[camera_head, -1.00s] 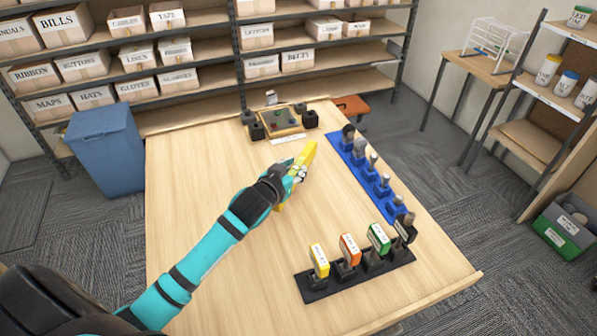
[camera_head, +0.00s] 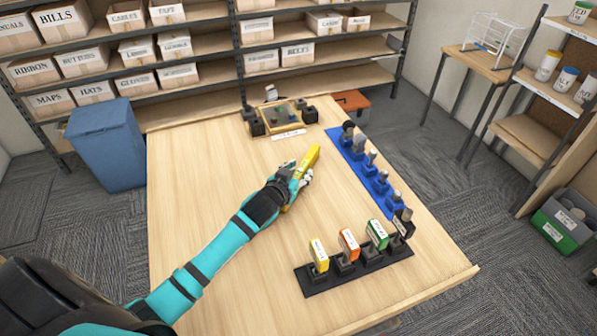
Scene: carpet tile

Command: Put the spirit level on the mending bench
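The yellow spirit level (camera_head: 309,163) is a long bar that slants over the middle of a pale wooden bench top (camera_head: 210,190). My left gripper (camera_head: 299,180) is around the middle of the level and appears shut on it. The gripper hides part of the bar, and the lower end shows just below the fingers. The level is low over the bare wood; I cannot tell whether it touches the surface. No sign naming the bench is readable. My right gripper is out of view.
A blue tool rack (camera_head: 362,168) lies along the right side. A black rack (camera_head: 352,268) with several coloured-tag stamps is at the front right. A small tray (camera_head: 283,119) stands at the back. A blue bin (camera_head: 106,145) is left of the bench. The left bench top is clear.

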